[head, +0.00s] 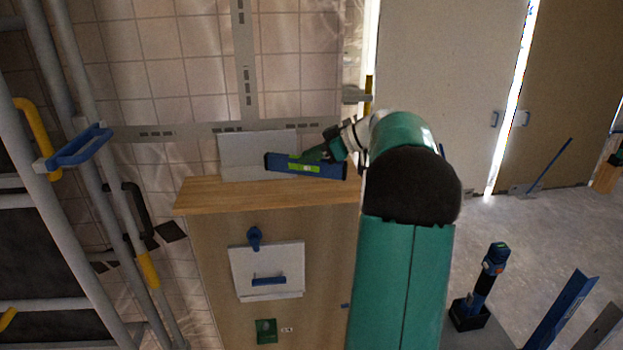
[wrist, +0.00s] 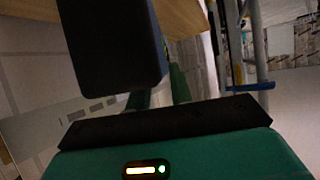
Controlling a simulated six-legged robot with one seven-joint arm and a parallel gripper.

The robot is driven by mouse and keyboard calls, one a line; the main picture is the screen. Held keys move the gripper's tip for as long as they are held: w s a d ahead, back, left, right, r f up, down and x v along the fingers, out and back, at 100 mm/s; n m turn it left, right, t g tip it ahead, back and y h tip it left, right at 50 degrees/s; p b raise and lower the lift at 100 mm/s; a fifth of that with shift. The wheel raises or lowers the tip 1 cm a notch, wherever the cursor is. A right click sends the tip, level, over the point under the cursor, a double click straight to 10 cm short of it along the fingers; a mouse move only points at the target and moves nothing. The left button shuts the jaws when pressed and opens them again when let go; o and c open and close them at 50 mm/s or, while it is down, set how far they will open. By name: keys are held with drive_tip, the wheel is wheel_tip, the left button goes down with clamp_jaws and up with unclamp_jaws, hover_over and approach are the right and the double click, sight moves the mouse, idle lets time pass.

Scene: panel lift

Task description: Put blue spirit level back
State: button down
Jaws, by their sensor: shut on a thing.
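The blue spirit level (head: 283,163), with a bright green middle and dark ends, is held roughly level near the wooden top (head: 225,193) of the cabinet. My gripper (head: 322,156) is shut on it from the right and behind. I cannot tell whether the level touches the top or hangs just above it. In the wrist view, a large dark block (wrist: 112,45), probably the level's end, covers part of my green fingers (wrist: 160,94). The fingertips are hidden there.
A pale panel (head: 240,152) stands behind the level against the tiled wall. Scaffold tubes (head: 75,130) stand on the left. A cordless tool (head: 484,287) stands at the lower right. Floor at right is partly clear.

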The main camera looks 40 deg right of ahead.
sight(311, 175)
drive_tip(key=shift+d+f, duration=0.15)
drive_tip(key=shift+f, duration=0.75)
drive_tip(key=shift+a+f, duration=0.2)
drive_tip(key=shift+f, duration=1.9)
drive_tip(key=c, duration=1.3)
unclamp_jaws()
drive_tip(key=shift+d, duration=0.1)
drive_tip(key=shift+o, duration=0.2)
